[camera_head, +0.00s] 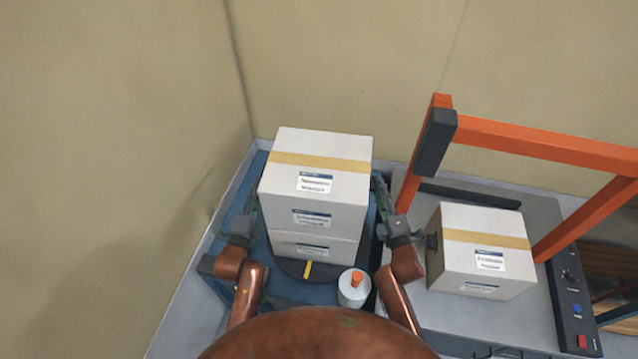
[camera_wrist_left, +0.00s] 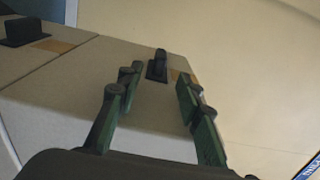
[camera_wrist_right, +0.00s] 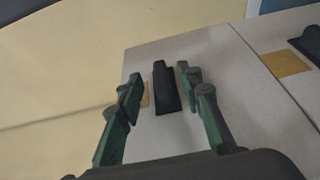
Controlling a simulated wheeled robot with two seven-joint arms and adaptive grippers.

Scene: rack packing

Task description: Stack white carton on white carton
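One white carton (camera_head: 283,201) with a tan tape band stands squarely on a second white carton (camera_head: 285,241). The lower carton rests on a dark round plate (camera_head: 292,269). My left gripper (camera_head: 250,205) is at the stack's left side; in the left wrist view its fingers are apart, with the upper carton's black handle (camera_wrist_left: 157,66) between and beyond the tips. My right gripper (camera_head: 382,187) is at the right side; in the right wrist view its fingers stand apart on either side of a black handle (camera_wrist_right: 165,88), with visible gaps. The lower carton's handle (camera_wrist_left: 24,31) shows at the side.
A third white carton (camera_head: 460,262) sits on the grey bench (camera_head: 440,312) at right, under an orange frame (camera_head: 540,140). Walls close the back and left.

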